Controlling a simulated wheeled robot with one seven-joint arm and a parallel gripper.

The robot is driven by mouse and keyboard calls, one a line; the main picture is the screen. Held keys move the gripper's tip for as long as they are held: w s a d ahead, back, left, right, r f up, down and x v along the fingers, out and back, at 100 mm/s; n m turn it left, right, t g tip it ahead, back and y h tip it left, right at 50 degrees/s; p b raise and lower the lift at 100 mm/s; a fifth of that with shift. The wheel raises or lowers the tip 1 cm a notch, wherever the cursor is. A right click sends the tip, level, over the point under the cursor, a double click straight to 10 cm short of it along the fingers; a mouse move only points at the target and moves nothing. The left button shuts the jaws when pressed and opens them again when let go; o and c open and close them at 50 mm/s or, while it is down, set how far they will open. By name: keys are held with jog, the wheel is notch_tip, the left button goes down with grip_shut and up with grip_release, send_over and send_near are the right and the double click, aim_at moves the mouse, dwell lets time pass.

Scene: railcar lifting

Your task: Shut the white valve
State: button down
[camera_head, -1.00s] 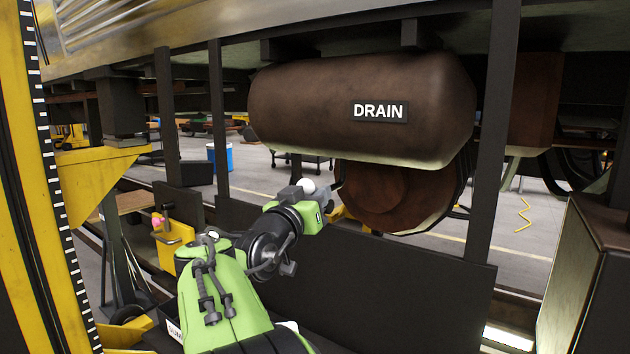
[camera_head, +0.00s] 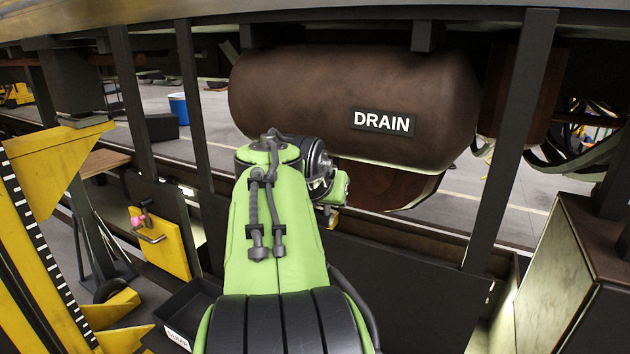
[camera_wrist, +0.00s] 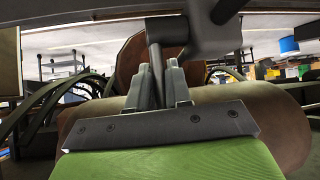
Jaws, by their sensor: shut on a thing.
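In the wrist view, my gripper (camera_wrist: 159,84) is shut on a dark grey lever (camera_wrist: 156,60). The lever lies between the two grey fingers and joins a thicker grey fitting (camera_wrist: 195,35) at the top of the picture. No white valve part can be made out clearly now. In the head view, my green arm reaches under the brown tank marked DRAIN (camera_head: 300,95), and the arm hides the fingers and the lever. The tank also shows in the wrist view (camera_wrist: 255,110).
A dark upright post (camera_head: 522,140) stands right of the tank, and another post (camera_head: 195,110) stands left of it. A low dark panel (camera_head: 400,285) runs below. A yellow jack (camera_head: 45,240) and a black bin (camera_head: 190,310) are at left. A brown-topped box (camera_head: 570,270) is at right.

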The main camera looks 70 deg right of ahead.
jog(key=shift+d+r+y+p, duration=0.15)
jog(key=shift+d+y+p, duration=0.1)
jog(key=shift+y+p, duration=0.2)
dwell(0.3)
jog(key=c, duration=1.1)
grip_release()
jog(key=shift+d, duration=0.1)
jog(key=shift+c, duration=0.2)
jog(key=shift+f, duration=0.2)
jog(key=p+v, duration=0.3)
jog(key=v, duration=1.3)
jog(key=shift+p, duration=0.4)
